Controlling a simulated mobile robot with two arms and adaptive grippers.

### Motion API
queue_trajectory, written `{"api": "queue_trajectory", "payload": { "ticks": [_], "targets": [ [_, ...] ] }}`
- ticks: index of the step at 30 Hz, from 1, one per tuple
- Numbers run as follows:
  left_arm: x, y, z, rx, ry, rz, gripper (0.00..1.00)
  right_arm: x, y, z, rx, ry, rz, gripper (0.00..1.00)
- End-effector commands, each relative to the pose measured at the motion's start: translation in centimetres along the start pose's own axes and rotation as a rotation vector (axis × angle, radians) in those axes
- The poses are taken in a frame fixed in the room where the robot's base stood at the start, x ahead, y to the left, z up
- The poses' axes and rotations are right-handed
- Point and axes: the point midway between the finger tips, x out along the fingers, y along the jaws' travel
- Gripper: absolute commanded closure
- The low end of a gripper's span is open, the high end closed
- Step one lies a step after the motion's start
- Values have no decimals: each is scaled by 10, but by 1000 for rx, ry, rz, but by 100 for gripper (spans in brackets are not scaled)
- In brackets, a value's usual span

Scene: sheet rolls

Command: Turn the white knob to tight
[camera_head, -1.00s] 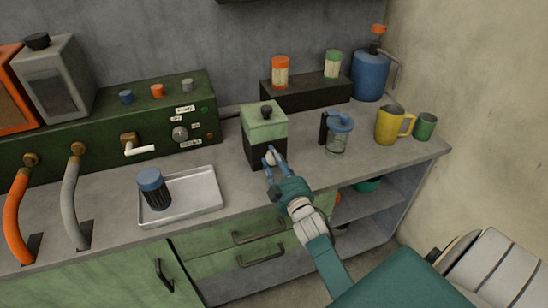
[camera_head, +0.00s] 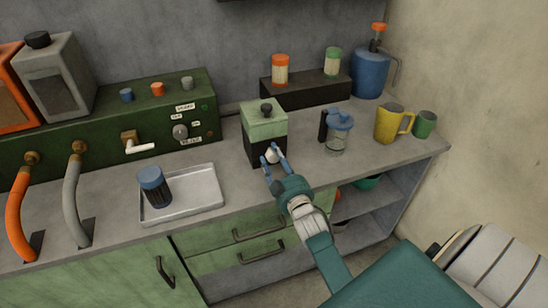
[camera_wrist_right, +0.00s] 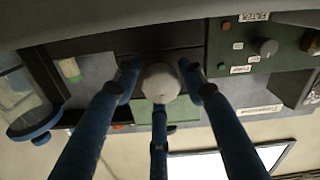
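The white knob (camera_head: 271,156) is on the black lower front of a small box with a pale green top (camera_head: 265,122). In the right wrist view the round knob (camera_wrist_right: 160,82) sits between my right gripper's blue fingers (camera_wrist_right: 159,88). Two fingers flank it and one is on its far side; small gaps show beside the knob, so the gripper is open around it. In the head view my right gripper (camera_head: 271,158) reaches the knob from the front. Any tight or loose mark on the box is not readable. My left gripper is not in view.
A blue-lidded glass jug (camera_head: 337,132) and a yellow mug (camera_head: 390,123) stand to the right. A metal tray (camera_head: 199,187) with a dark blue-topped jar (camera_head: 154,186) is at left. A green control panel (camera_head: 207,122) is behind. The counter front is free between tray and box.

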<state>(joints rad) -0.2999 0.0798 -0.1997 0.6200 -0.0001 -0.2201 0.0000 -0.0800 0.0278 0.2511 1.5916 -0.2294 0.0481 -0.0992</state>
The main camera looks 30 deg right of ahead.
Motion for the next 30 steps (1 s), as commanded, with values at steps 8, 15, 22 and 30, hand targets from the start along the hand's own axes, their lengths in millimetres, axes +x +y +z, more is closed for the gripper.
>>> {"api": "queue_trajectory", "payload": {
  "ticks": [8,15,22,30],
  "targets": [
    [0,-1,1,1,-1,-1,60,0,0,-1,-2,2,0,47],
    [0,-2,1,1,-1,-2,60,-18,-1,0,-2,0,-1,47],
    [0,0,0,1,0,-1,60,-68,-1,1,-1,-1,-1,47],
    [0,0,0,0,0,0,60,-111,0,1,-1,-1,0,47]
  ]
}}
